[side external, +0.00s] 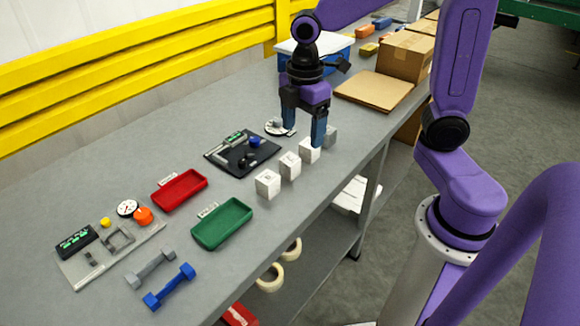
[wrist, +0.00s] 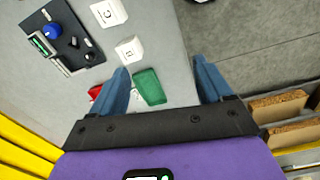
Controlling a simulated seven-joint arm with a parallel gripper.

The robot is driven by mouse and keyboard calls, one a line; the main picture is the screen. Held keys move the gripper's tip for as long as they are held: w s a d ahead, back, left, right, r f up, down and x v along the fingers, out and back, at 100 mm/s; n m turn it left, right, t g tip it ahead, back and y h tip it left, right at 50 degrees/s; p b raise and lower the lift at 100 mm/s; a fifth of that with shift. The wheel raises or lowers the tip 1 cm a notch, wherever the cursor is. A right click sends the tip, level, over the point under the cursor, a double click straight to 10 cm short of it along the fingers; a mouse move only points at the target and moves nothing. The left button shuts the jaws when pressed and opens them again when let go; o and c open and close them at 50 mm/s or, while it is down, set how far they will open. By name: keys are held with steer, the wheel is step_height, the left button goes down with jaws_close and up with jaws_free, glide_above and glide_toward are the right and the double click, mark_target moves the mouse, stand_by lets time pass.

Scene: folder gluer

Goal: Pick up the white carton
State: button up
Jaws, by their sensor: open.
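Several small white cartons stand in a diagonal row near the bench's front edge in the side view: a nearest one (side external: 268,184), a second (side external: 290,166) and a third (side external: 309,151). A greyer block (side external: 329,136) is partly hidden behind a finger. Two lettered white cartons, one (wrist: 109,12) and another (wrist: 130,48), lie up and left of the fingers.
A green tray (side external: 222,224), a red tray (side external: 180,190), a black panel (side external: 242,153) and dumbbells (side external: 168,287) lie on the grey bench. Cardboard boxes (side external: 405,57) stand at the back right. A yellow rail (side external: 140,75) runs behind the bench.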

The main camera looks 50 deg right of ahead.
steer(key=w+d+n, duration=0.2)
steer(key=w+d, duration=0.4)
steer(key=w, duration=0.3)
glide_above(290, 159)
steer(key=f, duration=1.2)
steer(key=shift+w+a+f, duration=0.15)
steer(key=shift+a+f, duration=0.05)
steer(key=shift+f, duration=0.2)
steer(key=shift+d+f, duration=0.2)
steer(key=shift+f, duration=2.45)
steer(key=shift+c, duration=0.4)
steer(key=c, duration=0.9)
